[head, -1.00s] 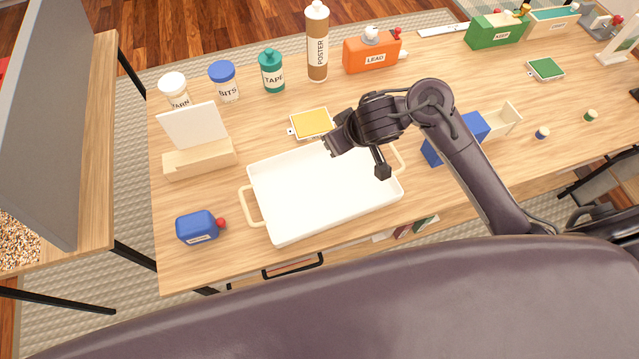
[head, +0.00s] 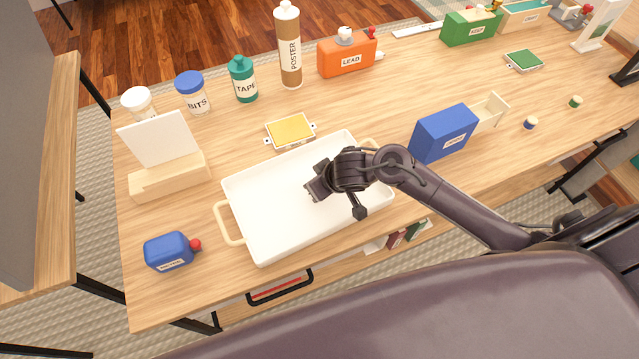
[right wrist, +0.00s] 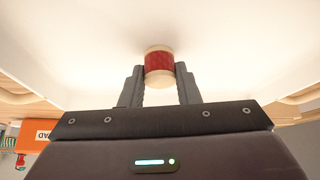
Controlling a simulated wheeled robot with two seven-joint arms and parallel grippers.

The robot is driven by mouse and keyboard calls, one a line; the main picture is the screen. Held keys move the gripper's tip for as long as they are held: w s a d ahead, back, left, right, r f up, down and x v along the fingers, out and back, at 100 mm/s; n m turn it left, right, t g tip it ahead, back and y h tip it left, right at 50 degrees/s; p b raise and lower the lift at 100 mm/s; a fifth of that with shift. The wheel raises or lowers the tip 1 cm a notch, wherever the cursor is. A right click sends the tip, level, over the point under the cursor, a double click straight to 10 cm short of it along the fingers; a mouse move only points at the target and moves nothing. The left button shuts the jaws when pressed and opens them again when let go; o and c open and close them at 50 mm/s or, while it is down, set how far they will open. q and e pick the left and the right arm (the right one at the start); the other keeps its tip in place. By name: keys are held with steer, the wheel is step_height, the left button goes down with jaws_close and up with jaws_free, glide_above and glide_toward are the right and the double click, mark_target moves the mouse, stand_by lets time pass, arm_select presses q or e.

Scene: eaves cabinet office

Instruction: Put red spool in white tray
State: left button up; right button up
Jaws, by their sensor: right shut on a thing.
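The white tray (head: 275,221) with two beige handles lies on the wooden desk. My right gripper (head: 312,190) is over the tray's interior in the head view, pointing down. In the right wrist view, the red spool (right wrist: 159,64) with pale ends is between the fingertips of my right gripper (right wrist: 160,78), which is shut on it. The white tray surface (right wrist: 80,50) fills the view behind the spool. Whether the spool touches the tray floor I cannot tell. The spool is hidden in the head view by the gripper. My left gripper is not in view.
A yellow pad (head: 290,131) lies just behind the tray. A blue box (head: 443,134) stands right of it, a blue bottle (head: 168,251) left of it. A wooden holder (head: 170,177) and several labelled containers, including an orange LEAD one (head: 347,57), stand farther back.

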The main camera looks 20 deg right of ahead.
steer(key=shift+f, duration=0.15)
steer(key=o, duration=0.9)
steer(key=shift+o, duration=0.2)
steer(key=shift+s+r, duration=0.15)
steer(key=shift+r, duration=0.5)
steer(key=p+v, duration=0.4)
steer(key=v, duration=0.7)
steer(key=shift+s, duration=0.15)
